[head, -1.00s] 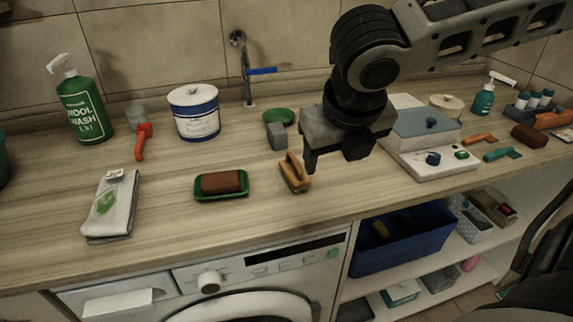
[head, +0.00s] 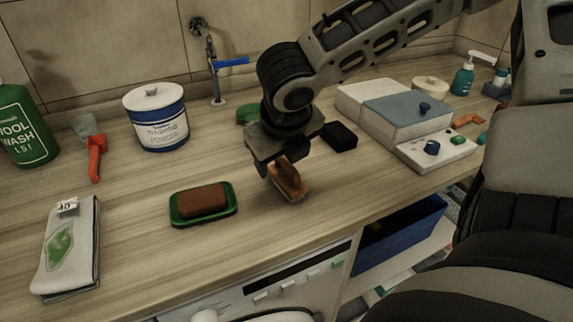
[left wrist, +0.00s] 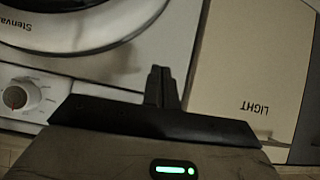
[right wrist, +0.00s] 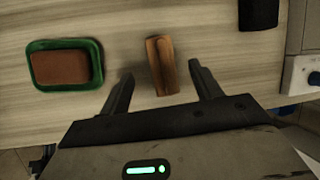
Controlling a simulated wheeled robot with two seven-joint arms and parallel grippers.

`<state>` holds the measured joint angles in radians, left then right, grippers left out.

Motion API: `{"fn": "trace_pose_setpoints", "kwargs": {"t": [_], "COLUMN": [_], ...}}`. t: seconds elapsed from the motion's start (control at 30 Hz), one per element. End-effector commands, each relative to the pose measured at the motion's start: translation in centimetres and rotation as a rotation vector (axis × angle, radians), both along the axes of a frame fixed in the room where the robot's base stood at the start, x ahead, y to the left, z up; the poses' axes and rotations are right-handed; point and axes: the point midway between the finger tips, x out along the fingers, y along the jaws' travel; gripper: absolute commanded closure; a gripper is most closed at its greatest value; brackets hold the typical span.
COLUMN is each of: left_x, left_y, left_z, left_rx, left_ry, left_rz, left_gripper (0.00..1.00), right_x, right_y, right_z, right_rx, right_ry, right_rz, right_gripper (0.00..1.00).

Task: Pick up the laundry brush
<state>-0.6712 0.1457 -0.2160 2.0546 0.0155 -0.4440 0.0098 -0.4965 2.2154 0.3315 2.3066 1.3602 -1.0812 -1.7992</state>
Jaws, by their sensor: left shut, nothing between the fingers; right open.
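The laundry brush (head: 290,184), with an orange-brown wooden back, lies on the counter just beneath my right gripper (head: 278,172), which hides part of it in the head view. In the right wrist view the brush (right wrist: 161,60) appears between the two spread fingers of my right gripper (right wrist: 161,74), with a gap on each side. This gripper is open and empty, pointing down. My left gripper (left wrist: 161,75) shows only in the left wrist view, shut and empty, in front of the washing machine (left wrist: 70,70).
A green soap dish (head: 178,218) with a brown bar sits left of the brush. A black block (head: 340,136) and a white-grey appliance (head: 410,118) stand to the right. A folded cloth (head: 68,250) and washing powder tub (head: 157,118) are farther left. The counter's front edge is close.

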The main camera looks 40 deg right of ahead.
Motion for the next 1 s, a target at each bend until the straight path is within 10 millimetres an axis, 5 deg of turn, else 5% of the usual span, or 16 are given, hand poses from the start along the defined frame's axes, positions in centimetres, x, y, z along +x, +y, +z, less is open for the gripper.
{"fn": "trace_pose_setpoints", "kwargs": {"t": [0.4, 0.73, 0.9, 1.0], "left_x": [0.5, 0.5, 0.5, 0.5], "left_y": [0.0, -0.1, -0.1, -0.2], "left_z": [-0.1, 0.0, 0.0, 0.0], "left_rx": [-0.001, -0.004, -0.004, -0.005], "left_ry": [-0.019, -0.019, -0.019, -0.019], "left_rz": [-0.007, -0.008, -0.008, -0.008], "left_gripper": [1.0, 1.0, 1.0, 1.0], "right_x": [1.7, 2.0, 2.0, 2.0], "right_y": [-1.4, -1.6, -1.6, -1.6], "right_z": [-4.4, -4.9, -4.9, -4.9], "right_rx": [0.0, 0.0, -0.001, -0.001], "right_ry": [0.002, -0.002, -0.001, -0.001], "right_rz": [-0.003, -0.001, -0.001, -0.001], "right_gripper": [0.36, 0.36, 0.83, 0.85]}}
